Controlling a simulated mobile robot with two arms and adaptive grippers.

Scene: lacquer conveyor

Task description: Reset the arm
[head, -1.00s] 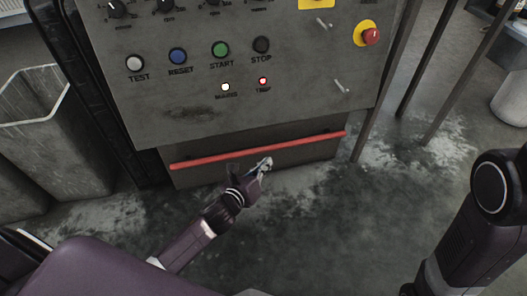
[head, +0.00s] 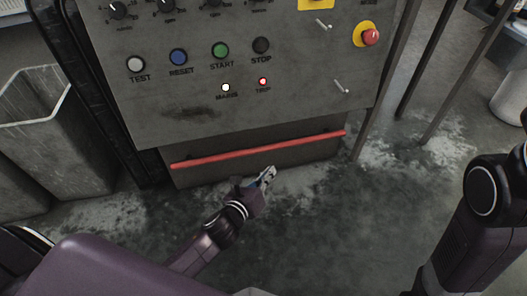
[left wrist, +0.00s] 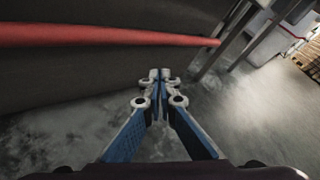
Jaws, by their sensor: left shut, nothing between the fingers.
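My left gripper (head: 267,176) is in front of the lower part of the machine, just below the red bar (head: 258,151) in the head view. In the left wrist view its fingertips (left wrist: 159,76) meet and hold nothing. The red bar also crosses the upper left of the left wrist view (left wrist: 110,35). My right arm stands at the right edge of the head view; its gripper is out of the picture.
The grey control panel (head: 180,113) has a blue RESET button (head: 179,57), a green START button (head: 220,50) and a lit red TRIP lamp (head: 263,81). A red emergency knob (head: 371,37) is at its right. A grey bin (head: 75,150) stands left. Worn floor lies in front.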

